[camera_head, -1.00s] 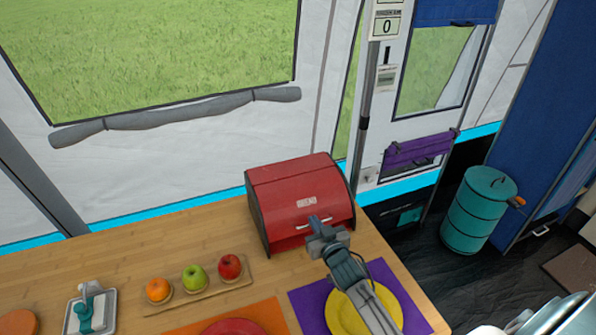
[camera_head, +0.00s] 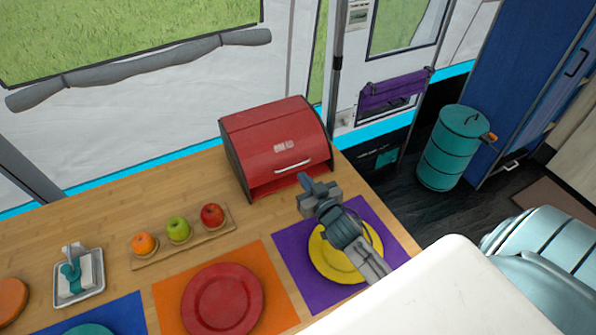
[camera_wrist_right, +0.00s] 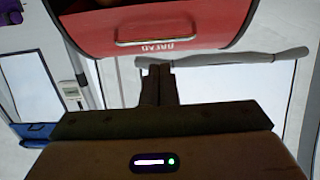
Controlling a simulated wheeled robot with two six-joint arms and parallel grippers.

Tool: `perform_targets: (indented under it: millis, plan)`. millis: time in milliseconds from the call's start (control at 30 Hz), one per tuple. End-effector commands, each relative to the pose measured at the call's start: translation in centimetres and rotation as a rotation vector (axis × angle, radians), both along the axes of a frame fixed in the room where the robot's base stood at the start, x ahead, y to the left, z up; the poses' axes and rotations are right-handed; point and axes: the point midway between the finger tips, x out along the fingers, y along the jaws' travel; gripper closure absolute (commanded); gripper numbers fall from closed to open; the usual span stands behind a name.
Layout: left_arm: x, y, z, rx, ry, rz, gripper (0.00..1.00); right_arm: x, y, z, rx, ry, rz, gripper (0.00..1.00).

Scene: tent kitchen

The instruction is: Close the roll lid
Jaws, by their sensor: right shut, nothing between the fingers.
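The red bread box (camera_head: 277,147) stands at the back right of the wooden table. Its curved red roll lid (camera_head: 285,139) carries a light label and a metal handle (camera_head: 293,167), and a dark gap shows along the front below the lid. My right gripper (camera_head: 305,181) is shut and empty, just in front of the box and below the handle. In the right wrist view the picture is upside down: the lid and its handle (camera_wrist_right: 168,36) are at the top, and the shut fingers (camera_wrist_right: 158,70) sit a little apart from the handle. My left gripper is not in view.
A yellow plate (camera_head: 330,262) on a purple mat lies under my right arm. A red plate (camera_head: 222,300) on an orange mat and a tray with fruit (camera_head: 184,248) lie to the left. The table's right edge is near the box.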

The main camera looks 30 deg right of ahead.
Motion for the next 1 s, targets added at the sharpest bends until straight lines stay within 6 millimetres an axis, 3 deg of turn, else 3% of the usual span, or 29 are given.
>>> perform_targets:
  millis: [167,433,633,800,1000]
  plan:
    - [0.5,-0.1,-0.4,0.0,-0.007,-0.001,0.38,-1.1,0.0,-0.2,0.001,0.004,-0.003,1.0]
    - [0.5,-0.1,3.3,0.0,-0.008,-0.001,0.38,0.2,-1.4,5.7,0.026,0.179,-0.068,1.0]
    - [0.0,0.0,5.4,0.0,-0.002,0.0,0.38,0.1,-0.9,9.1,0.035,0.371,-0.037,1.0]
    - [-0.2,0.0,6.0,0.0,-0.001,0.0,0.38,-0.4,-0.3,10.0,0.03,0.454,-0.003,1.0]
    - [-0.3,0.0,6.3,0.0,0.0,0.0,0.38,1.0,-0.3,9.1,0.031,0.465,0.0,1.0]
